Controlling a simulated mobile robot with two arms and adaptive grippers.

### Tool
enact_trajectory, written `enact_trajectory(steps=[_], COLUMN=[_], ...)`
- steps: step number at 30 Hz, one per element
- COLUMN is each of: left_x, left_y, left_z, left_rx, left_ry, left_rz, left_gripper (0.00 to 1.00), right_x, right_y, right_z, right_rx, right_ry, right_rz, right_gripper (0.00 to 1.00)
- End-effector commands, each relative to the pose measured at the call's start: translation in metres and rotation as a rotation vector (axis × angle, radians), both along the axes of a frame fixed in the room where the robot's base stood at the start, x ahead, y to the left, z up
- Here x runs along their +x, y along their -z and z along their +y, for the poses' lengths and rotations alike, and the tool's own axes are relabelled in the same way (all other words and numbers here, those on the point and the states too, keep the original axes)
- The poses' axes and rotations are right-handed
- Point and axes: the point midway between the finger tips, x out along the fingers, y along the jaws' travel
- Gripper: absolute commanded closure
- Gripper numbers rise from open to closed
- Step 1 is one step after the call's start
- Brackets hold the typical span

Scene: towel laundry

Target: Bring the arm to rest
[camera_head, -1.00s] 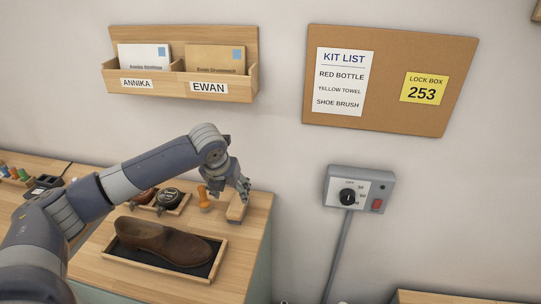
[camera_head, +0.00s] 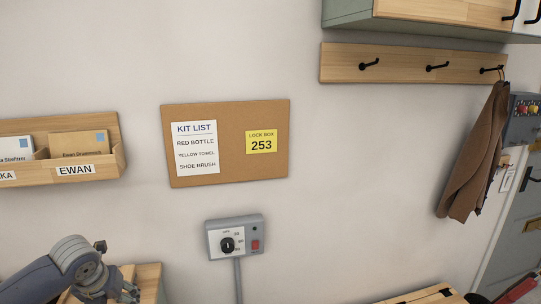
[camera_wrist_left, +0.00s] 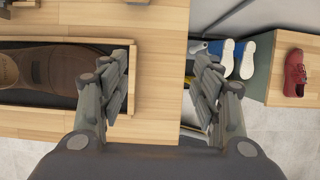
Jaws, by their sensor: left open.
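My left arm comes in at the bottom left of the head view. Its left gripper (camera_head: 126,293) hangs at the end, pointing down and partly cut off by the lower edge. In the left wrist view the left gripper (camera_wrist_left: 160,85) is open, with its fingers wide apart and nothing between them. It is over the right edge of the wooden counter (camera_wrist_left: 160,50). A brown shoe (camera_wrist_left: 60,72) lies in a dark-lined wooden tray beside the left finger. My right gripper is in neither view.
A control box (camera_head: 235,238) with a knob is on the wall. The corkboard (camera_head: 228,180) and letter rack (camera_head: 110,178) hang above. A brown coat (camera_head: 472,155) hangs at the right. Beyond the counter edge, blue-and-white shoes (camera_wrist_left: 235,58) and a red shoe (camera_wrist_left: 295,72) sit lower down.

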Motion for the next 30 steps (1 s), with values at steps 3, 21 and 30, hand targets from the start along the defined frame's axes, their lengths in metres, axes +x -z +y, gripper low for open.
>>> enact_trajectory(steps=[3, 21, 30], left_x=[-0.002, -0.051, -0.125], left_y=[0.006, 0.076, 0.116], left_z=[-0.007, -0.113, -0.193], left_rx=[-0.011, -0.26, -0.583], left_ry=[-0.009, -0.333, -0.877], left_rz=[0.003, 0.006, 0.042], left_gripper=[0.41, 0.41, 0.41], right_x=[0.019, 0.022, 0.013], right_y=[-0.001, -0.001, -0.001], right_z=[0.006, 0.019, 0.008], right_rx=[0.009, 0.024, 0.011], right_ry=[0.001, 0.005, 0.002], right_rz=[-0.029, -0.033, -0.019], right_gripper=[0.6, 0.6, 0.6])
